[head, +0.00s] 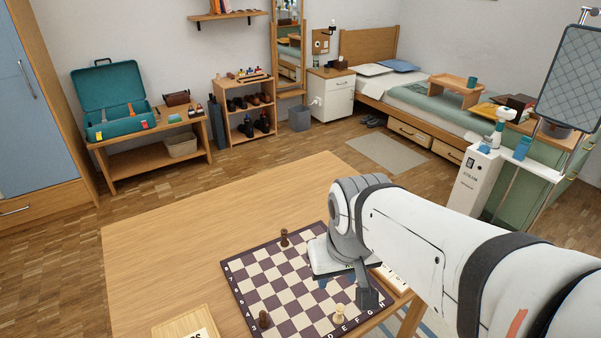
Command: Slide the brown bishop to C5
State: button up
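The chessboard (275,290) lies on the wooden table, with letters on its front edge and numbers on its left edge. One dark brown piece (284,238) stands near the far edge of the board. Another dark brown piece (264,319) stands near the front left corner. They are too small to tell surely which is the bishop. A cream piece (339,314) stands near the front edge. My gripper (350,290) points down over the right part of the board. My arm and wrist hide the squares there, and whether the fingers hold anything is unclear.
A light wooden box with a label (185,325) sits left of the board at the table's front. Another labelled item (392,280) lies at the board's right, partly behind my arm. The table's (180,240) left and far parts are clear.

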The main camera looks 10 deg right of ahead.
aim_at(264, 322)
jog(key=u, duration=0.8)
jog(key=k, duration=0.45)
jog(key=z, duration=0.1)
jog(key=i, duration=0.5)
jog(key=z, duration=0.05)
jog(key=k, duration=0.35)
